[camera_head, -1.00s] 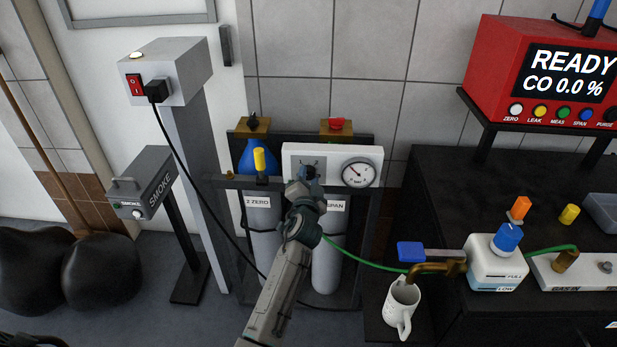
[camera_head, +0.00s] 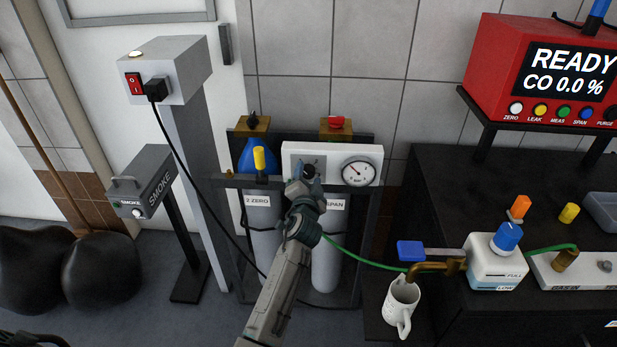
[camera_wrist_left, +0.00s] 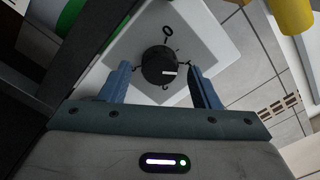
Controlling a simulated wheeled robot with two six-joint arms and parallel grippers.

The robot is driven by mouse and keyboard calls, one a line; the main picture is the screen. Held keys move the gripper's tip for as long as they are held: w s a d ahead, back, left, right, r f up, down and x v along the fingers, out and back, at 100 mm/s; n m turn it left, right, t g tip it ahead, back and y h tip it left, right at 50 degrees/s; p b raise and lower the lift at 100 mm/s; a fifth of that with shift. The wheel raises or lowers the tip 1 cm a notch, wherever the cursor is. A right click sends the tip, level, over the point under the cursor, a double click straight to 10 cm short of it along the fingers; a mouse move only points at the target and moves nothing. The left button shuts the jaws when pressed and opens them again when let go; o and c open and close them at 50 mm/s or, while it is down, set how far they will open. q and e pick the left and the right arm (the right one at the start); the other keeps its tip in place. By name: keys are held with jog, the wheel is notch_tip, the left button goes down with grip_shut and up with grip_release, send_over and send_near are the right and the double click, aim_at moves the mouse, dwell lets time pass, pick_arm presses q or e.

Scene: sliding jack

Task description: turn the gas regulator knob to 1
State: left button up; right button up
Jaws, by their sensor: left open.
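The gas regulator knob (camera_wrist_left: 160,66) is a round black knob with a white pointer line, on a pale panel (camera_wrist_left: 200,28) with small marks around it. The pointer line lies toward the right in the left wrist view. In the head view the knob (camera_head: 309,170) shows just above my left gripper (camera_head: 304,184), on the white regulator box (camera_head: 335,152) beside a round gauge (camera_head: 359,171). In the left wrist view my left gripper (camera_wrist_left: 163,88) is open, with one blue finger on each side below the knob and gaps between. My right gripper is not in view.
Two gas cylinders (camera_head: 327,250) stand in a dark rack below the regulator. A yellow-capped valve (camera_head: 259,160) is close to the left of the box. A green hose (camera_head: 365,258) runs right to the dark bench (camera_head: 440,200), where a mug (camera_head: 400,305) stands at the front.

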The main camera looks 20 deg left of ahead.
pick_arm(q)
jog(key=v, duration=1)
jog(key=shift+s, duration=0.25)
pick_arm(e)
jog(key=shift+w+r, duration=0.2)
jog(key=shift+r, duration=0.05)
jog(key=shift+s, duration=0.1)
